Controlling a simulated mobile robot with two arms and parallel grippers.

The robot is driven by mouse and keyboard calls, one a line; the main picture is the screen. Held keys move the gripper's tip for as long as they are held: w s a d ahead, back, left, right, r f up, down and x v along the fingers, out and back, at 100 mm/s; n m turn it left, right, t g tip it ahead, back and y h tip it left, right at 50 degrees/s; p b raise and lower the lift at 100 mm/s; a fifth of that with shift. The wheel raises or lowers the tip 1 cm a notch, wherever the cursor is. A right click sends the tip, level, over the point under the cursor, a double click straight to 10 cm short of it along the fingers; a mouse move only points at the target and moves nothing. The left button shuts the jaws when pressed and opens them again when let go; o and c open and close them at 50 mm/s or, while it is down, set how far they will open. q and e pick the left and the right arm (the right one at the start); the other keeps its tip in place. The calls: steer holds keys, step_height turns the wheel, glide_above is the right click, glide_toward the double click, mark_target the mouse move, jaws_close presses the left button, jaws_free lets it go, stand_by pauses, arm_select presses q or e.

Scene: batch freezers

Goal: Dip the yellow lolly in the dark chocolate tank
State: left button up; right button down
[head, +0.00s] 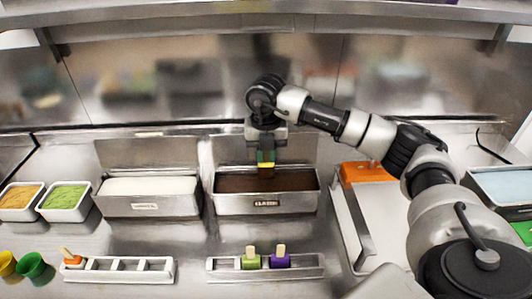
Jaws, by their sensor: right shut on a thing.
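My right gripper (266,156) points straight down over the dark chocolate tank (267,204), a steel tank filled with dark brown liquid. It is shut on the yellow lolly (266,165), of which only a small yellow band shows below the fingers. The part under that band looks dark brown against the chocolate. I cannot tell exactly how deep the lolly's lower end sits in the liquid. My left gripper is not in view.
A tank of white liquid (148,207) stands to the left. In front are a left rack (118,276) with an orange lolly (72,259) and a right rack (225,273) with green (250,259) and purple (281,259) lollies. Topping tubs (65,215) stand far left.

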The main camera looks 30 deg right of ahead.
steer(key=shift+r+p, duration=1.7)
steer(key=shift+r, duration=0.9)
